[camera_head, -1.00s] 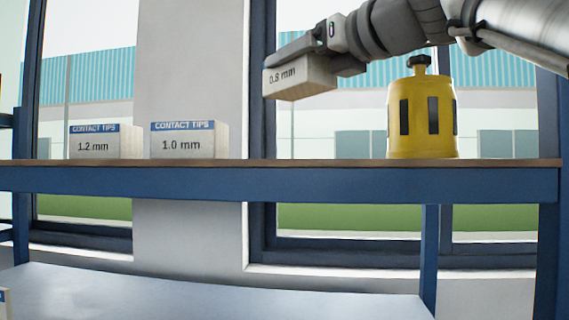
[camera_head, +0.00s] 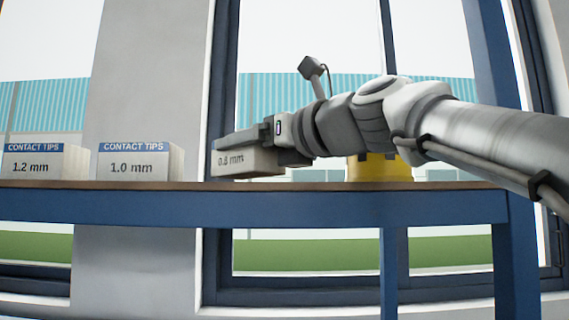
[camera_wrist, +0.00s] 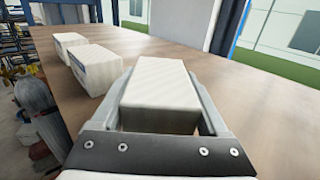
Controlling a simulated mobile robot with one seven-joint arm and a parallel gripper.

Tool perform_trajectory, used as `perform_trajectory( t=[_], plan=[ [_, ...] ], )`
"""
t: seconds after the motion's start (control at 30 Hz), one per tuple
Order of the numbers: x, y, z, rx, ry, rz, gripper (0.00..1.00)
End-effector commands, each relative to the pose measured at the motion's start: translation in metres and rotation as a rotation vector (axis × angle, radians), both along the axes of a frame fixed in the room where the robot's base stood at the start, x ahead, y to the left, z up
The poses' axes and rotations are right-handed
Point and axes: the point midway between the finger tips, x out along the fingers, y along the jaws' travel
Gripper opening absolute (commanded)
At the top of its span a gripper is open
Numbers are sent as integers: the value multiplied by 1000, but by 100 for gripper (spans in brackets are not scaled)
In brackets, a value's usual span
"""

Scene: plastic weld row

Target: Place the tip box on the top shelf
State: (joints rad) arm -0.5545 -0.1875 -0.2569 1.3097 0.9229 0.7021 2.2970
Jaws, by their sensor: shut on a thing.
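The tip box marked 0.8 mm (camera_head: 247,163) is a small off-white carton, held between the fingers of my gripper (camera_head: 262,136) just above the top shelf (camera_head: 300,206) in the head view. It is slightly tilted there, and I cannot tell whether it touches the board. In the wrist view the box (camera_wrist: 158,92) fills the space between the two grey fingers of my gripper (camera_wrist: 160,100), over the brown shelf board (camera_wrist: 215,75). My gripper is shut on it.
Two Contact Tips boxes stand left of it: 1.0 mm (camera_head: 138,163) and 1.2 mm (camera_head: 42,163). A yellow container (camera_head: 378,170) stands on the shelf at right, mostly hidden behind my arm. Free board lies between the held box and the 1.0 mm box.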

Motion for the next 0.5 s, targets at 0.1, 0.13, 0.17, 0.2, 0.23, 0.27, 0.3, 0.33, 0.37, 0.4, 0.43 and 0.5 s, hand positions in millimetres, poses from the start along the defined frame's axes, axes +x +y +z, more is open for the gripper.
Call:
perform_trajectory(
  t=[0.1,0.13,0.17,0.2,0.23,0.27,0.3,0.33,0.37,0.4,0.43,0.5],
  plan=[
    [-1,0,-13,2,-1,0,3],
    [-1,-1,-13,1,-1,-1,3],
    [-1,-1,-14,1,-1,-1,3],
    [0,-1,-14,1,-2,-1,3],
    [0,-1,-14,1,-2,-1,3],
    [0,-1,-13,1,-2,-1,3],
    [0,-1,-13,1,-2,-1,3],
    [0,-1,-13,1,-2,-1,3],
    [0,-1,-13,1,-2,-1,3],
    [0,-1,-14,1,-2,-1,3],
    [0,-1,-15,0,-1,-1,3],
    [0,0,-15,-1,-1,-1,84]
  ],
)
